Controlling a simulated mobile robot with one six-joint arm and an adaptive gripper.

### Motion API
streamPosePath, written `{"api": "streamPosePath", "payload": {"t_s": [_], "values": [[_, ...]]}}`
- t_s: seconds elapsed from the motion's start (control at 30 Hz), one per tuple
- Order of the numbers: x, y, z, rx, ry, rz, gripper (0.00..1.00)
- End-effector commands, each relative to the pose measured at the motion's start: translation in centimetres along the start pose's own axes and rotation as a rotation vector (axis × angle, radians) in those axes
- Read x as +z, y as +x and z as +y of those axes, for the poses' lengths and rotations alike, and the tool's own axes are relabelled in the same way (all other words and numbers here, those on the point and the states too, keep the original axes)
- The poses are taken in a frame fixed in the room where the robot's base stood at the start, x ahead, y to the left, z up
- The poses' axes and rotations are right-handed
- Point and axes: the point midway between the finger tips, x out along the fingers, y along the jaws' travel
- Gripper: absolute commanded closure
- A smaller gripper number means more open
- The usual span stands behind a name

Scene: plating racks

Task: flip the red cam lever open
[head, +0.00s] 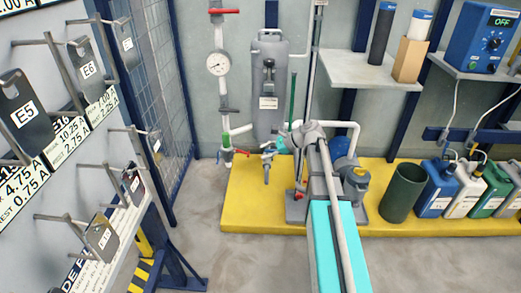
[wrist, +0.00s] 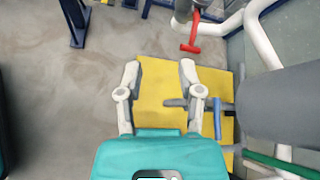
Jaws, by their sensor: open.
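A red lever (head: 241,152) sits at the low end of the white pipe, left of the grey tank, in the head view. In the wrist view the red lever (wrist: 190,38) hangs from the pipe fitting at the top, beyond the right fingertip and apart from it. My gripper (wrist: 158,70) is open, with nothing between its fingers and the yellow platform below.
The grey tank (head: 270,95) and white pipes (wrist: 266,38) stand close on the right in the wrist view. A blue handle (wrist: 217,117) is beside the right finger. Another red handle (head: 225,11) is high on the pipe. Floor (head: 195,222) left of the yellow platform (head: 250,205) is clear.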

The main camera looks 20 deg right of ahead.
Motion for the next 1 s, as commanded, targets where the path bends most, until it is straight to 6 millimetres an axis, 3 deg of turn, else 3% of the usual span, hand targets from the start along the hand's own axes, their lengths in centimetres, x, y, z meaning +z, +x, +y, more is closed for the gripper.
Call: {"api": "streamPosePath", "payload": {"t_s": [1.0], "values": [[7.1, -1.2, 5.7, 0.264, -0.502, 0.220, 0.52]]}}
